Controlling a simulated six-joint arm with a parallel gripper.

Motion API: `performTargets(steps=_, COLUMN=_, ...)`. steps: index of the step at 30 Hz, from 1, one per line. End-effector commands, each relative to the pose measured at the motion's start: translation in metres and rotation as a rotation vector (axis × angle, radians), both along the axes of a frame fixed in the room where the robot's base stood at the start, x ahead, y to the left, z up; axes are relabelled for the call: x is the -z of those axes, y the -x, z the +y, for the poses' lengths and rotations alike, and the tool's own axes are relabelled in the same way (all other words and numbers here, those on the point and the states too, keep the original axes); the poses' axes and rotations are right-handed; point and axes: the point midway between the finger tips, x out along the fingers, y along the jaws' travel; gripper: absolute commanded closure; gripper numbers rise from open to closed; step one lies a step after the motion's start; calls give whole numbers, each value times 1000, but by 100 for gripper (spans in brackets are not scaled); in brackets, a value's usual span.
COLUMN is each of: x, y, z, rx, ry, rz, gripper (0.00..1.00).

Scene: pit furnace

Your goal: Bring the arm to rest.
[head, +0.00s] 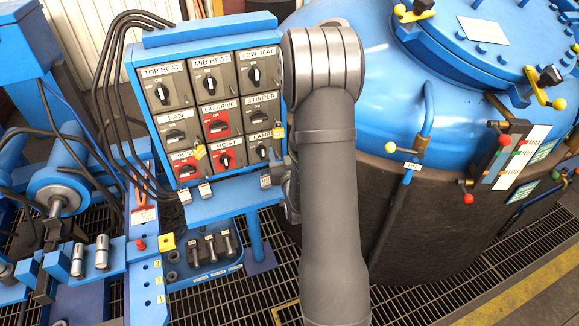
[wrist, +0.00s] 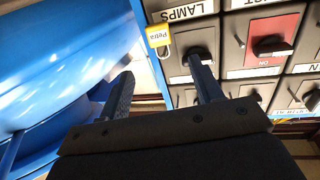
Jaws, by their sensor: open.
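My gripper (wrist: 160,74) is open in the wrist view, with a gap between its two dark fingers and nothing held. The right fingertip overlaps the dark LAMPS knob (wrist: 207,58) in the picture; I cannot tell whether they touch. A yellow tag marked Petra (wrist: 158,36) hangs by that switch. In the head view my grey arm rises in front of the furnace, just right of the blue switch panel (head: 136,90). The arm hides most of the gripper there. The LAMPS switch (head: 262,152) is at the panel's lower right, close beside the arm.
The panel carries several rotary switches, including red LID DRIVE (head: 217,122) and HOIST (head: 226,158) plates. A big blue furnace lid (head: 480,60) with clamps is at right. A blue bench (head: 145,255) with tools is at lower left. Grating floor (head: 415,290) shows lower right.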

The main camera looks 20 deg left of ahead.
Motion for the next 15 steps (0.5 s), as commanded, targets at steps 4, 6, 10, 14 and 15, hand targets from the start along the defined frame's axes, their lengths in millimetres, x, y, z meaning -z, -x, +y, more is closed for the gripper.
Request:
performTargets(steps=4, x=0, y=26, z=-19, rx=2, ry=0, rz=2, gripper=40)
performTargets(steps=6, x=0, y=35, z=-26, rx=2, ry=0, rz=1, gripper=40)
performTargets(steps=10, x=0, y=46, z=-34, rx=2, ry=0, rz=1, gripper=40)
performTargets(steps=14, x=0, y=51, z=-37, rx=2, ry=-1, rz=1, gripper=40)
performTargets(steps=15, x=0, y=51, z=-37, rx=2, ry=-1, rz=0, gripper=40)
